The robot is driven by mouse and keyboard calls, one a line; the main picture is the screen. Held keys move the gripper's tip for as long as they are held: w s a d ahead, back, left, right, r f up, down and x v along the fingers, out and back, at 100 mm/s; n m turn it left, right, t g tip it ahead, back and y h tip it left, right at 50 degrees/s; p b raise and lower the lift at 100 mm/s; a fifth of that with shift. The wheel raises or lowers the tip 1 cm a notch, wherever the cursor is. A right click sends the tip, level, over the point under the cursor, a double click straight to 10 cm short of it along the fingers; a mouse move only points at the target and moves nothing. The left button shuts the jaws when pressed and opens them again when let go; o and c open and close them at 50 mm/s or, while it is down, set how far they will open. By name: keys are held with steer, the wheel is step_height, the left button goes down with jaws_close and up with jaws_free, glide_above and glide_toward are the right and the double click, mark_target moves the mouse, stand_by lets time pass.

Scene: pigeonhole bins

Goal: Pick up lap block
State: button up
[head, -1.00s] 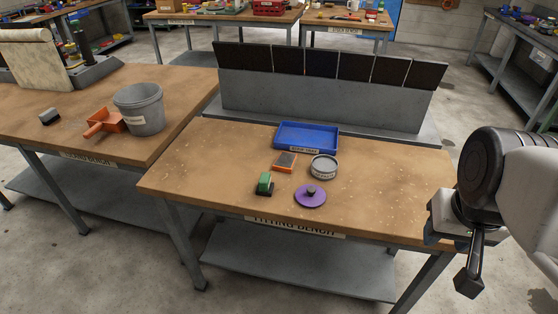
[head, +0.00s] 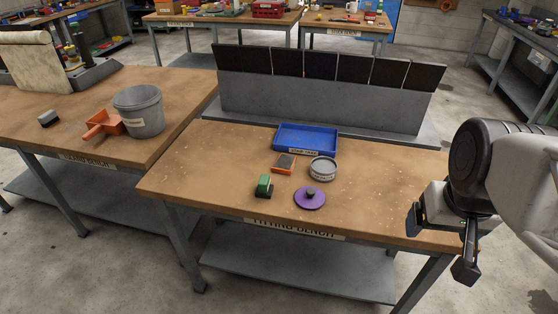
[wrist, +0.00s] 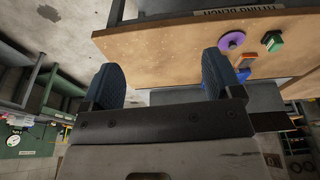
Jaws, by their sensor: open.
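Small tools lie on the fitting bench (head: 390,205); none has a readable lap block label. A green block on a black base (head: 264,185) stands at the front left of the group. A purple disc with a dark knob (head: 310,199) lies to its right. An orange block with a grey top (head: 284,164) lies behind them. In the wrist view the purple disc (wrist: 231,40) and green block (wrist: 273,41) show at the upper right.
A round grey tin (head: 322,169) and a blue tray (head: 306,138) sit behind the tools. A grey rack with dark panels (head: 320,98) stands behind the bench. The bench's right part is clear. A side bench holds a bucket (head: 139,111) and an orange scoop (head: 104,124).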

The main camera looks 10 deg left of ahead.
steer(key=w+a+n, duration=0.5)
steer(key=w+a, duration=0.2)
steer(key=w, duration=0.4)
steer(key=n+g, duration=0.3)
steer(key=n, duration=1)
glide_toward(264, 179)
step_height(264, 179, down, 5)
steer(key=shift+d+f, duration=0.1)
steer(key=shift+d, duration=0.05)
steer(key=shift+a+f, duration=0.2)
steer(key=shift+a, duration=0.05)
steer(key=shift+f, duration=0.1)
steer(key=shift+f, duration=1.2)
steer(key=shift+f, duration=0.1)
